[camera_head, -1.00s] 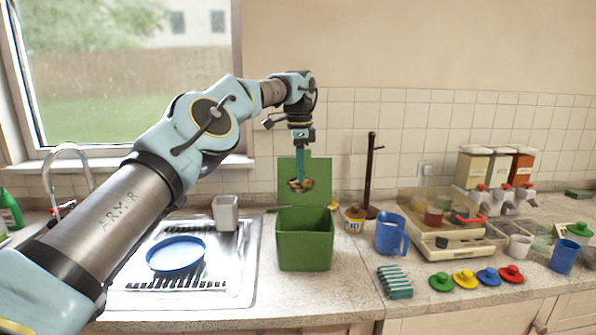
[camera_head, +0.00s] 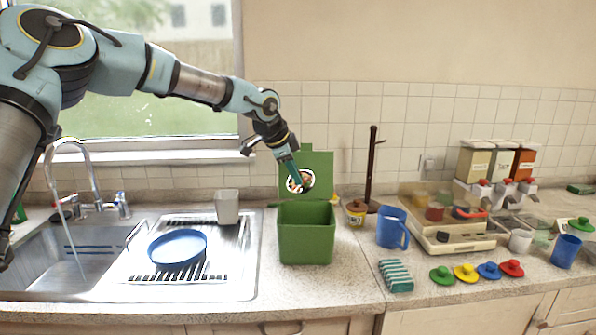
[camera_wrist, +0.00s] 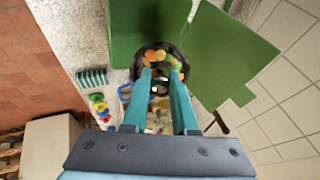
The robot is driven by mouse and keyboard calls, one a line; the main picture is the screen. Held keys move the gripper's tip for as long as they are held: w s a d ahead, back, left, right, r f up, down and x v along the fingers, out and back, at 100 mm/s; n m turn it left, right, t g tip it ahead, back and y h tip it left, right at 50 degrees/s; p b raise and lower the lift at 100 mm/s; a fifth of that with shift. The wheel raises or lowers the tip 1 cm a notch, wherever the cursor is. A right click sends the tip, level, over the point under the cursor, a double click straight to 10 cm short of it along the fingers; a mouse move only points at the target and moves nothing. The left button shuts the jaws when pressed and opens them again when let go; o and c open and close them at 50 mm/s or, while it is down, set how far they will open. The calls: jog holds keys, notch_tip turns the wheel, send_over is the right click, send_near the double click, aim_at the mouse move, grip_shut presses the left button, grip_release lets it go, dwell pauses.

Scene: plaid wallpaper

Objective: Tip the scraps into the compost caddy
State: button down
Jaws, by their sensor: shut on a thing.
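The compost caddy (camera_head: 306,240) is a green square bin on the counter right of the sink. Its green lid (camera_head: 320,163) stands open at the back. My gripper (camera_head: 296,180) is shut on a small round dark bowl (camera_wrist: 160,47) and points down over the caddy, in front of the lid. In the head view the bowl is tilted, its open side turned towards the camera. Orange, green and brown scraps (camera_wrist: 157,57) show in the bowl in the wrist view. The caddy's inside is mostly hidden in the head view.
A brown post (camera_head: 371,170) and a small jar (camera_head: 355,212) stand right of the caddy, with a blue mug (camera_head: 391,228) beyond. A grey cup (camera_head: 227,206) and blue pan (camera_head: 177,248) are on the drainer at left. Counter in front of the caddy is clear.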

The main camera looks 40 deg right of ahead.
aim_at(293, 190)
jog(key=shift+s+a+f+h+b, duration=0.1)
jog(key=shift+a+f+h+b, duration=0.45)
jog(key=shift+h, duration=0.25)
jog(key=shift+d+r+h+p, duration=0.1)
jog(key=shift+r+h+p, duration=0.2)
jog(key=shift+p, duration=0.25)
jog(key=shift+s+f+h, duration=0.25)
jog(key=shift+f+h, duration=0.4)
jog(key=shift+h, duration=0.05)
jog(key=shift+w+h, duration=0.1)
jog(key=shift+h, duration=0.2)
jog(key=shift+a+f+t+h, duration=0.45)
jog(key=shift+f+h, duration=0.3)
jog(key=shift+h, duration=0.45)
jog(key=shift+w+a+f+h+b, duration=0.15)
jog(key=shift+f+h+b, duration=0.15)
jog(key=shift+f+b, duration=0.2)
jog(key=h+b, duration=0.1)
jog(key=b, duration=0.2)
jog(key=f+h+b, duration=0.1)
jog(key=b, duration=0.2)
jog(key=shift+a+f+h+b, duration=0.1)
jog(key=shift+a+h+b, duration=0.05)
jog(key=shift+h+b, duration=0.25)
